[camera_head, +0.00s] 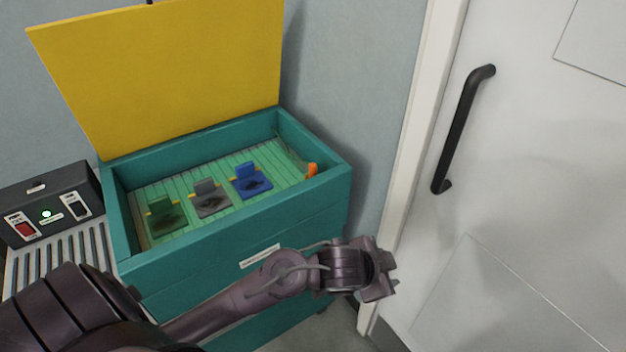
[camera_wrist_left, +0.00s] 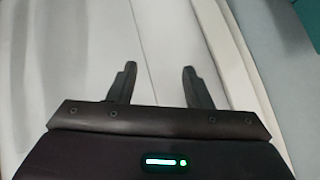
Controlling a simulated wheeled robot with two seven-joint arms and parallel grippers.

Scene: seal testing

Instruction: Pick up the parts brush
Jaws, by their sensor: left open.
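A small orange object (camera_head: 312,170) stands at the right inner side of the teal bin (camera_head: 235,245); it may be part of the parts brush, but it is too small to tell. No clear brush shape shows elsewhere. My left gripper (camera_head: 385,279) is outside the bin, in front of its right corner and on the door side. In the left wrist view my left gripper (camera_wrist_left: 158,85) has its two fingers apart with nothing between them, against a pale door surface. My right gripper is not in view.
The bin's yellow lid (camera_head: 170,70) stands raised. Green (camera_head: 165,215), grey (camera_head: 211,198) and blue (camera_head: 251,182) blocks sit on its slatted floor. A control box (camera_head: 30,200) is at left. A white door (camera_head: 530,170) with a black handle (camera_head: 460,130) is at right.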

